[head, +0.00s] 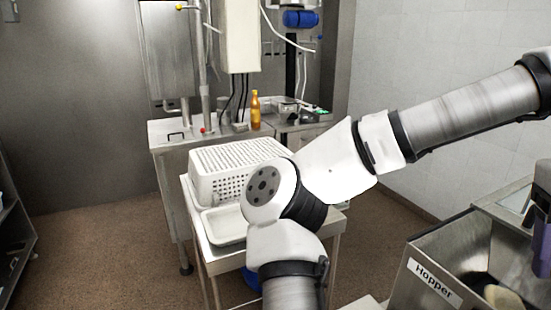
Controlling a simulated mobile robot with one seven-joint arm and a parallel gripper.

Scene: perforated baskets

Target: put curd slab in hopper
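The steel hopper (432,279), labelled "Hopper", stands at the lower right and is cut off by the picture's edges. A pale cream piece (503,297) shows low inside it, partly cut off; I cannot tell whether it is the curd slab or another slab. No other curd slab is visible. My arm crosses the middle of the view and runs out at the upper right. My gripper is not clearly in view. A dark purple part (542,245) shows at the right edge above the hopper; I cannot tell what it is.
A white perforated basket (225,168) and a shallow white tray (224,225) stand on a steel table, partly behind my arm. A steel counter behind holds an orange bottle (255,111). A dark shelf (12,235) stands at far left. Brown floor at left is clear.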

